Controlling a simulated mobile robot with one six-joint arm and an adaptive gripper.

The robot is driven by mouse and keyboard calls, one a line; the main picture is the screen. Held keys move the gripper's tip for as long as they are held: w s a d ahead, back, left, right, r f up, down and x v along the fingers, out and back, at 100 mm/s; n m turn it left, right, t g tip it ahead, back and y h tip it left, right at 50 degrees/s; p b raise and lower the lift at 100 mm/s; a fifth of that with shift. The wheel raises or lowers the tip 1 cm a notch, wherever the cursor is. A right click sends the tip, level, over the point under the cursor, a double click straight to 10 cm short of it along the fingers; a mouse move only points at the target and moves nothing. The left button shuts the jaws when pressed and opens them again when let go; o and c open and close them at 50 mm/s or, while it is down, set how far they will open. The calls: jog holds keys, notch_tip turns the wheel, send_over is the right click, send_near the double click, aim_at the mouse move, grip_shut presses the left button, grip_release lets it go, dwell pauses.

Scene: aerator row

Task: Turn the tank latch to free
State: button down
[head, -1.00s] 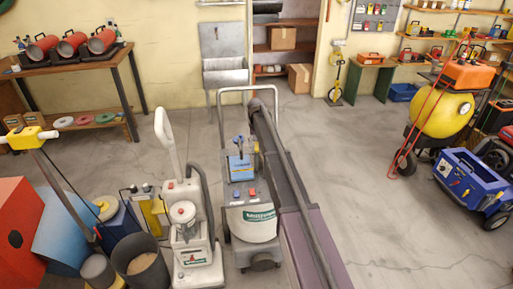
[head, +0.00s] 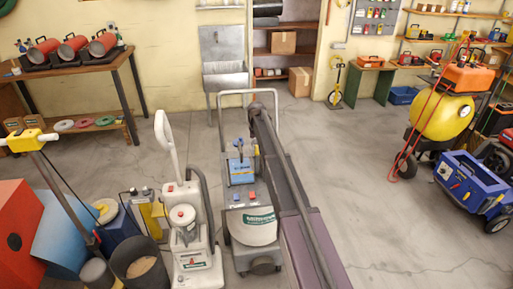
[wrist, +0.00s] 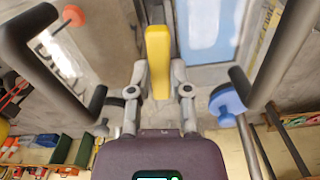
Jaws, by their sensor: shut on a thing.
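In the wrist view, my gripper (wrist: 159,88) is shut on a yellow latch handle (wrist: 158,48), with one finger on each side of it. The handle stands out lengthwise from between the fingertips. Beside it is the pale blue face of the tank (wrist: 208,30). In the head view, the blue tank (head: 241,171) sits on the upright grey machine (head: 251,225). My arm reaches up along the machine's right side and hides most of the latch and gripper there.
A blue knob (wrist: 227,103) and dark handle bars flank my gripper closely. A white upright machine (head: 190,240) stands just left. A yellow-drum mixer (head: 446,116) and blue cart (head: 472,185) stand right. Floor between is clear.

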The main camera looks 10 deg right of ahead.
aim_at(257, 148)
jog(key=shift+n, duration=0.8)
jog(key=c, duration=0.6)
grip_release()
jog(key=shift+o, duration=0.2)
jog(key=shift+m, duration=0.3)
jog(key=shift+m, duration=0.8)
notch_tip(257, 148, up, 14)
jog(key=p, duration=1.4)
jog(key=s+f+m+b, duration=0.6)
jog(key=s+f+b, duration=1.9)
jog(key=s, duration=0.3)
jog(key=shift+s+m, duration=0.15)
jog(key=shift+m, duration=0.15)
